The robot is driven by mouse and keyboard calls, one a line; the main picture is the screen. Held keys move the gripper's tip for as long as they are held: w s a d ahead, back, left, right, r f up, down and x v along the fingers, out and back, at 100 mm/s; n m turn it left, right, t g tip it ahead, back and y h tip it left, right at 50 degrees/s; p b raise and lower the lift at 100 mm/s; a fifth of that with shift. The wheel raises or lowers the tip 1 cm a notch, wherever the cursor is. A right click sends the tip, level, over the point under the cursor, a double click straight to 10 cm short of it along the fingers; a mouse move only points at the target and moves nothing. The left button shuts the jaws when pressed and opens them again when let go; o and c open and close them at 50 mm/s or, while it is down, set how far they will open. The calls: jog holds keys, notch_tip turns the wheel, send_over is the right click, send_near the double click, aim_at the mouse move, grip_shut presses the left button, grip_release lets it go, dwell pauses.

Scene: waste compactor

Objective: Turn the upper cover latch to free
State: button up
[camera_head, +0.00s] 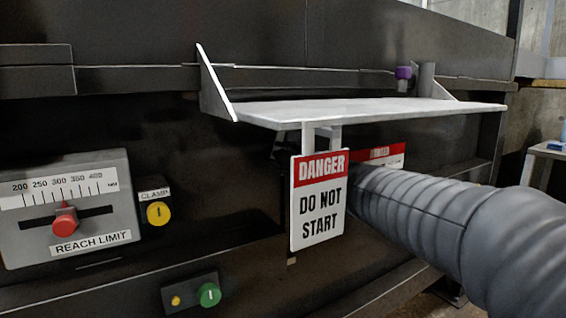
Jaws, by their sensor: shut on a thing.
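The upper cover latch cannot be picked out for sure. A small purple knob-like piece (403,73) stands at the back of a pale shelf (350,111), beside a grey upright cylinder (426,79); I cannot tell whether it belongs to a latch. My gripper cannot be made out. A thick grey ribbed tube (420,205) comes in from the right and its far end goes out of sight behind a white and red "DANGER DO NOT START" sign (319,212). I cannot tell what is behind the sign.
The sign hangs below the shelf's front edge. A second red and white sign (381,155) is partly hidden behind it. At left are a reach limit panel with a red slider knob (65,222), a yellow clamp button (158,213) and a green button (209,294). A table (545,150) stands far right.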

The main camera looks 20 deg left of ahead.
jog(key=shift+f+n+b, duration=0.15)
jog(key=shift+n+b, duration=0.5)
jog(key=shift+n, duration=1.35)
jog(key=o, duration=1.2)
jog(key=shift+c, duration=0.2)
jog(key=shift+s, duration=0.1)
jog(key=shift+s+d, duration=0.15)
jog(key=shift+d, duration=0.15)
jog(key=v, duration=1.1)
jog(key=shift+s+d, duration=0.1)
